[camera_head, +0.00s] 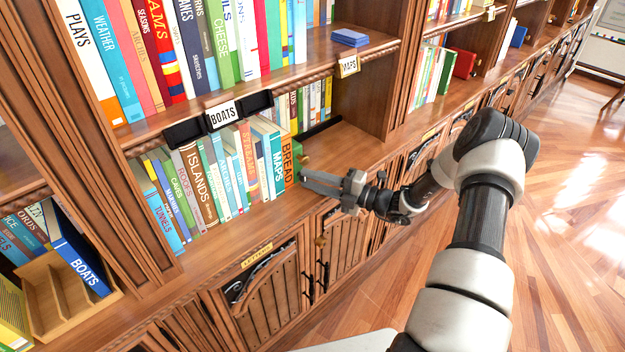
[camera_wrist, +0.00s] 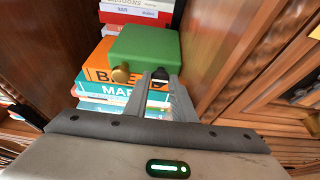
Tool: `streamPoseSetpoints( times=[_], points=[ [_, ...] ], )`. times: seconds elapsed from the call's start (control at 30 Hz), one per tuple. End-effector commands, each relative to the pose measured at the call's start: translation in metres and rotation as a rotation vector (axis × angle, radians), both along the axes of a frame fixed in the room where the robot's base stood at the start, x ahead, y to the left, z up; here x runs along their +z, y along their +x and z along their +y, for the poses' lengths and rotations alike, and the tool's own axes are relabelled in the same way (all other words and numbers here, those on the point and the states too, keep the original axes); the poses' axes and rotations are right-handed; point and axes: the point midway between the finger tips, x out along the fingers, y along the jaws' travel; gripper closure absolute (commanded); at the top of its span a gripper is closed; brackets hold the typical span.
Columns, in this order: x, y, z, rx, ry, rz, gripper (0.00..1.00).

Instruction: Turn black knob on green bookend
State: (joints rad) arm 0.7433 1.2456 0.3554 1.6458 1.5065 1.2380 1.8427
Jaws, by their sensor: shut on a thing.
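The green bookend (camera_wrist: 146,45) stands at the end of the book row, against an orange book lettered BREAD. In the head view a green strip of the bookend (camera_head: 296,172) shows beside that book. The bookend carries a brass knob (camera_wrist: 120,73) and a black knob (camera_wrist: 159,75) side by side. My gripper (camera_wrist: 159,83) is at the black knob, its two fingers on either side and shut on it. The fingers hide part of the knob. In the head view my gripper (camera_head: 305,178) reaches in from the right, and the black knob is hidden.
The lower shelf is packed with books (camera_head: 215,180) left of the bookend. Bare shelf (camera_head: 345,150) lies to its right, up to an upright panel (camera_head: 367,95). Wooden cabinet doors (camera_head: 270,305) lie below.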

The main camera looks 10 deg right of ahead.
Motion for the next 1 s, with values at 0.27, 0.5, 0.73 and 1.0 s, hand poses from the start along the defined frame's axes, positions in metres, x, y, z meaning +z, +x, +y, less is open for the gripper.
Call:
streamPoseSetpoints(
  times=[0.27, 0.5, 0.73, 1.0],
  points=[
    [-0.0007, -0.0002, -0.0003, -0.001, 0.018, 0.012, 0.99],
    [-0.0006, -0.0001, -0.0003, -0.001, 0.018, 0.012, 0.99],
    [-0.0014, -0.0002, -0.0002, -0.001, 0.016, 0.013, 0.59],
    [-0.0031, -0.0006, -0.0002, -0.001, 0.012, 0.014, 0.59]
  ],
)
